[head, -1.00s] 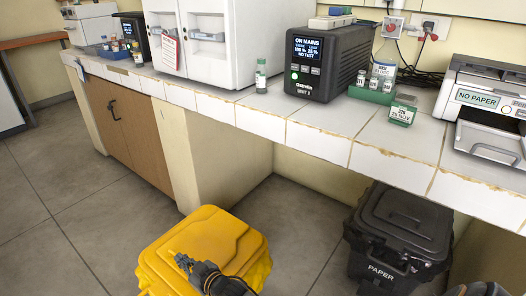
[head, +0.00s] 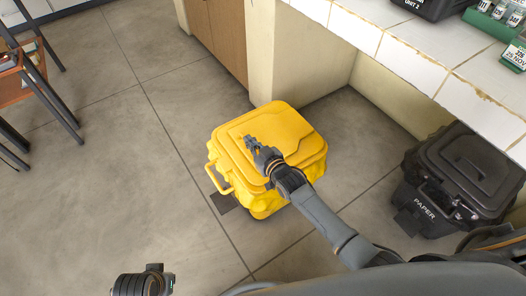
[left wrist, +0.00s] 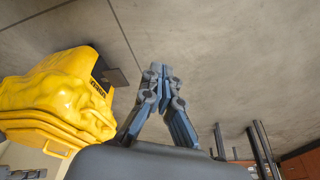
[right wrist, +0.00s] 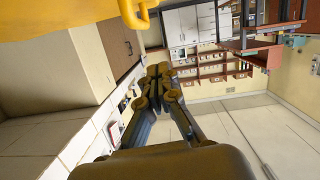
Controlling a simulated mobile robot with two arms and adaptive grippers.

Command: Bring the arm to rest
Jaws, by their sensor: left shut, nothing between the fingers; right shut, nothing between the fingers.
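My right gripper (head: 250,143) is shut and empty, and it shows in front of the lid of the yellow bin (head: 285,125) in the head view. I cannot tell how far above the lid it is. Its closed fingers also show in the right wrist view (right wrist: 158,72), with the yellow bin's edge and handle at the top. Part of my left arm shows at the bottom left of the head view. My left gripper (left wrist: 160,75) is shut and empty in the left wrist view, over bare floor with the yellow bin to its left.
A black bin marked PAPER (head: 470,170) stands on the right under the tiled counter (head: 400,50). A green rack (head: 497,22) with vials is on the counter. Dark-legged furniture (head: 40,75) stands at the far left. The floor (head: 120,160) left of the yellow bin is clear.

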